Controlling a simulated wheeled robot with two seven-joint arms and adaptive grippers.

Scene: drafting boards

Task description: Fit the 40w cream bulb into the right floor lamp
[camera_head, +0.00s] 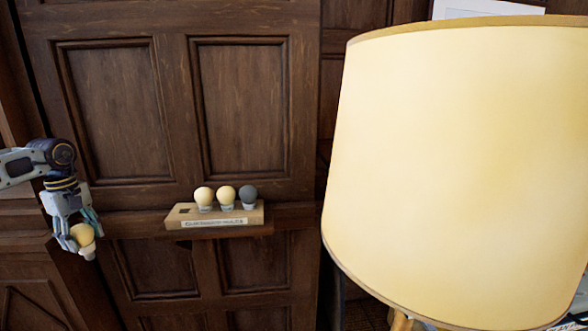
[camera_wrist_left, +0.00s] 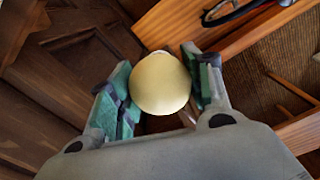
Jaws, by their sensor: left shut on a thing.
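My left gripper (camera_head: 79,235) is shut on a cream bulb (camera_head: 83,237) at the far left of the head view. The bulb's base points down and its round globe is between the fingers. In the left wrist view the globe of the same bulb (camera_wrist_left: 160,83) sits between the green-padded fingers of the left gripper (camera_wrist_left: 163,90). Its wattage marking cannot be read. A large cream lampshade (camera_head: 450,160) of a floor lamp fills the right of the head view. Its socket is hidden by the shade. My right gripper is not in view.
A wooden bulb holder (camera_head: 185,215) with a label stands on a narrow ledge. It carries two cream bulbs (camera_head: 204,197) (camera_head: 227,196) and a dark grey bulb (camera_head: 249,195). Dark wood panelling (camera_head: 120,110) stands behind. Open space lies between the holder and the shade.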

